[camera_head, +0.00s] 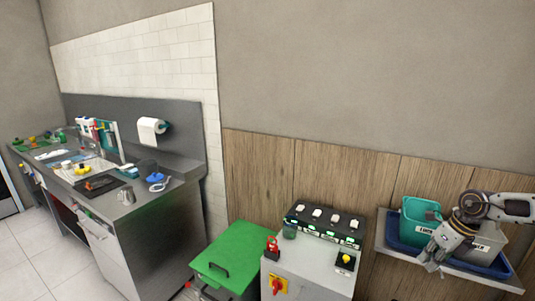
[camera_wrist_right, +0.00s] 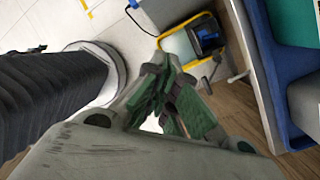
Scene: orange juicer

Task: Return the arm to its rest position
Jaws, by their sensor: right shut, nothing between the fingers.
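My right gripper (camera_head: 433,258) is at the right of the head view, in front of the wall shelf and its bins. In the right wrist view its green-padded fingers (camera_wrist_right: 165,100) come together at the tips, with nothing held between them. My right arm comes in from the right edge of the head view, bent at the wrist, with the gripper pointing down and to the left. My left gripper is not in either view.
A shelf (camera_head: 455,266) carries a blue tray (camera_head: 500,268), a teal bin (camera_head: 414,222) and a grey bin (camera_head: 487,243) close behind my gripper. A grey cabinet (camera_head: 315,268) and green-lidded box (camera_head: 235,255) stand left. A yellow-framed device (camera_wrist_right: 193,38) is on the floor.

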